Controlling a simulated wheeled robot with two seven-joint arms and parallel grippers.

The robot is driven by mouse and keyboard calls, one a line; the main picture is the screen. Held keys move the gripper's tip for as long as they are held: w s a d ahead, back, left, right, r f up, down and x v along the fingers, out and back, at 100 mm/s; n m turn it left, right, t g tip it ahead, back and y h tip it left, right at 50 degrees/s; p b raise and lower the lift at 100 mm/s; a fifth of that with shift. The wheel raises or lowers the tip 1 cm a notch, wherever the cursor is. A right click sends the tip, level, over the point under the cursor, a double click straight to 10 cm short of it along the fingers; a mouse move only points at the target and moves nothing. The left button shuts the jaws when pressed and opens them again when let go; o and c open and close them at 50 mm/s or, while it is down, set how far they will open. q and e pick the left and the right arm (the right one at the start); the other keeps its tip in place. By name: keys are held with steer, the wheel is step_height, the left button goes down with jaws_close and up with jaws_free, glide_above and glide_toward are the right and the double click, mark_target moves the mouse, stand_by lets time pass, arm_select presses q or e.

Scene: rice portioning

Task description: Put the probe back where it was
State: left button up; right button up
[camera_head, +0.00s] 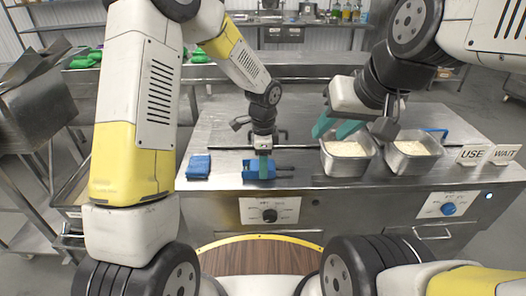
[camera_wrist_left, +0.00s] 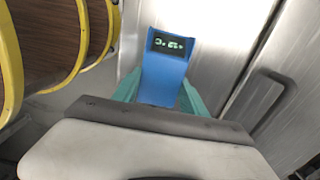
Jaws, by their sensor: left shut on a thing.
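The probe (camera_wrist_left: 167,68) is a blue body with a lit green display, seen in the left wrist view between my teal fingertips. My left gripper (camera_head: 263,166) is shut on it, low over the steel counter. In the head view blue parts (camera_head: 258,174) show around these fingertips; I cannot tell there what is probe and what may be a holder. The probe's tip is hidden. My right gripper (camera_head: 336,126) is open, with its teal fingers above the rear left of the left rice pan (camera_head: 348,171).
A second rice pan (camera_head: 413,163) stands to the right on the steel counter (camera_head: 225,135). A round wooden surface (camera_head: 262,258) is in front.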

arm_select(q)
steer(key=o, duration=1.4)
steer(key=shift+f, duration=0.1)
steer(key=shift+c, duration=0.2)
step_height(320, 180, up, 12)
steer(key=s+a+r+n+t, duration=0.3)
steer(key=s+a+r+n, duration=0.55)
steer(key=a+r, duration=0.2)
steer(key=s+a+r+n+t+h, duration=0.2)
steer(key=s+a+n, duration=0.3)
steer(key=s+n, duration=0.4)
steer(key=shift+s+r+t, duration=0.5)
steer(key=shift+s+t, duration=0.1)
steer(key=shift+s, duration=0.5)
